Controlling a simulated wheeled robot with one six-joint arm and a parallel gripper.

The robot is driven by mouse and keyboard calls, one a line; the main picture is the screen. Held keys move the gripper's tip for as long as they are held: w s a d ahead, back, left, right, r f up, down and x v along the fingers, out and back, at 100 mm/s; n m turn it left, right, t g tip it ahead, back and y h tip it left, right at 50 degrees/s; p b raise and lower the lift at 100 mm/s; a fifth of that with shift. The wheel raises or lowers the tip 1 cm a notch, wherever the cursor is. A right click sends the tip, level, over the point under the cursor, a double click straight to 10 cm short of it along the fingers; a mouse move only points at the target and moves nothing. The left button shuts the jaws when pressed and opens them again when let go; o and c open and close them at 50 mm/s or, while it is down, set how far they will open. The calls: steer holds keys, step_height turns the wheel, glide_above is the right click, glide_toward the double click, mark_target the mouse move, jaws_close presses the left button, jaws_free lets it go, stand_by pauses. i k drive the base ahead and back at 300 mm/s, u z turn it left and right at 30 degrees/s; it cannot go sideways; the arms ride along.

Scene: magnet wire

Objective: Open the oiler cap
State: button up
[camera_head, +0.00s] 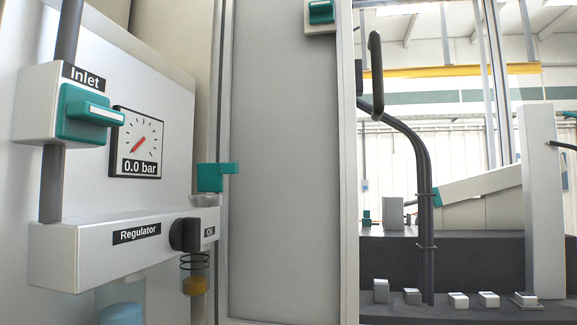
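The oiler is at the right end of the white regulator block (110,252), by the "Oil" label (209,232). A small grey round cap-like part (204,200) sits on top of the block there. A teal handle (211,178) with a tab to the right shows just above it; I cannot tell whether they are joined. Below the block hangs a clear bowl with a dark coil and amber oil (195,286). My gripper is not in view.
The black regulator knob (184,235) is close left of the oiler. A teal inlet valve handle (90,114) and a gauge reading 0.0 bar (136,143) are above. A grey cabinet panel (284,170) stands right. Black cables (424,200) hang farther right.

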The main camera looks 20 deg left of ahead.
mark_target(210, 175)
steer(key=z, duration=0.8)
steer(key=i, duration=0.3)
steer(key=u, duration=1.7)
